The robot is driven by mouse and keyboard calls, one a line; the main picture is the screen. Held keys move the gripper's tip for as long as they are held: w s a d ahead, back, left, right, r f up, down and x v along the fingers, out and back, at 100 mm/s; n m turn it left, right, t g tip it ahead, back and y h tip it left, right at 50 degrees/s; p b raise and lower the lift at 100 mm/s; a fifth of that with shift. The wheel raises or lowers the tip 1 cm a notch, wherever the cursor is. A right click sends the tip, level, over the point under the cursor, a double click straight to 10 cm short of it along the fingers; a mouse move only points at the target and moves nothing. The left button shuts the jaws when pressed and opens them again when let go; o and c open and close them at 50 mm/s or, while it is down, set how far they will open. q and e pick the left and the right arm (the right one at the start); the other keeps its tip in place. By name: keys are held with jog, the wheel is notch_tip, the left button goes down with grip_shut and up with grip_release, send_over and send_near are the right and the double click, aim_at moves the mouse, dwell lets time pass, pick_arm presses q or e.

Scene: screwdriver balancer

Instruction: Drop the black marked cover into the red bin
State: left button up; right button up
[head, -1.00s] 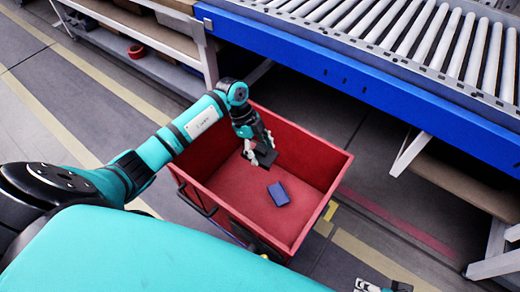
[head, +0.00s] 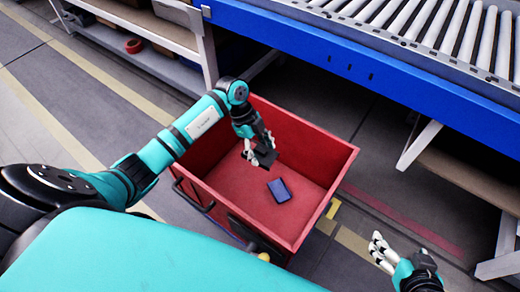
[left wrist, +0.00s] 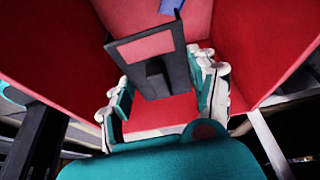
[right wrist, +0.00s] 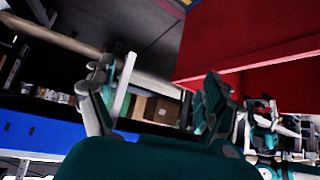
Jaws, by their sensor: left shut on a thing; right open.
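The black marked cover (left wrist: 178,68) is a dark, flat piece with a reddish rectangle on its face in the left wrist view. My left gripper (head: 258,152) is shut on it, with a finger on each side of its dark middle block. In the head view the cover (head: 265,156) is a small dark shape at the fingertips, over the inside of the red bin (head: 325,178). The bin's red walls surround the cover in the left wrist view. My right gripper (head: 380,252) is open and empty, outside the bin to the lower right; its spread fingers (right wrist: 155,100) show in the right wrist view.
A blue block (head: 279,190) lies on the bin floor, partly visible in the left wrist view. A roller conveyor with a blue side (head: 370,75) runs behind the bin. A shelf (head: 150,55) stands at the upper left. Floor around the bin's right side is clear.

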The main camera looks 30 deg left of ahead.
pick_arm(q)
jog(key=shift+f+b, duration=0.3)
pick_arm(e)
jog(key=shift+w+a+r+t+y, duration=0.15)
jog(key=shift+w+a+r+t, duration=0.15)
jog(key=shift+w+r+t, duration=0.35)
jog(key=shift+w+a+r+t+y, duration=0.15)
jog(key=shift+w+a+r+t, duration=0.1)
jog(key=shift+w+r+t, duration=0.35)
jog(key=shift+w+f, duration=0.1)
pick_arm(q)
jog(key=o, duration=1.2)
jog(key=v, duration=1.2)
jog(key=shift+s, duration=0.1)
